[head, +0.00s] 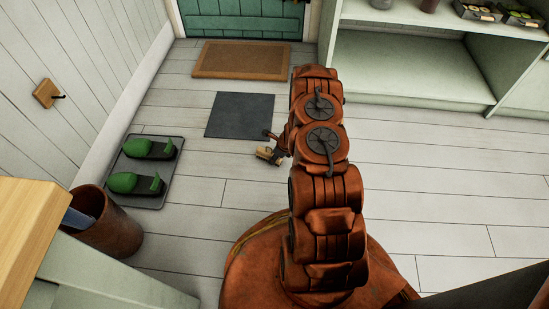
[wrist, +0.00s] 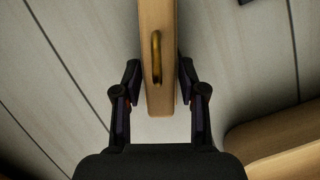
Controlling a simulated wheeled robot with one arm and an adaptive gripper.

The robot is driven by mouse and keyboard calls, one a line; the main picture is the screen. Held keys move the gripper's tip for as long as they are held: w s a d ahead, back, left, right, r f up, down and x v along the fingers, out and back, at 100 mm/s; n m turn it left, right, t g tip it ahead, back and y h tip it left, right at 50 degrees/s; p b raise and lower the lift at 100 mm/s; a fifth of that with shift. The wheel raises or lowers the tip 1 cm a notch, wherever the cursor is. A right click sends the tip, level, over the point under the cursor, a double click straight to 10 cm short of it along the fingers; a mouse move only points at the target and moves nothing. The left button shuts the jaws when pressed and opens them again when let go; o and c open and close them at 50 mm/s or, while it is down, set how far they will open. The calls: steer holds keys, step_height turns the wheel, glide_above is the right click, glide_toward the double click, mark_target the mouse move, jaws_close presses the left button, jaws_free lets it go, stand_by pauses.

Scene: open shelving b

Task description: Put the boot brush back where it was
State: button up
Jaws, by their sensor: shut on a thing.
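My gripper (wrist: 160,92) is shut on the boot brush (wrist: 158,40), a pale wooden piece with a brass loop on its face. The fingers press its two sides near its lower end in the wrist view, and its far end runs out of the picture. In the head view the brush (head: 264,153) shows small and tan beside the arm, over the plank floor near the dark grey mat. My arm hides part of the gripper there. A wooden block with a dark hook (head: 46,93) is on the left wall.
A black tray (head: 150,200) with green shoes lies at left, beside a brown bin (head: 105,228). A wooden-topped counter (head: 22,225) is at lower left. A grey mat (head: 240,115) and brown doormat (head: 240,60) lie before the green door. Open shelving (head: 400,68) stands at right.

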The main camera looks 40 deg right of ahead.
steer(key=o, duration=1.2)
steer(key=shift+o, duration=0.2)
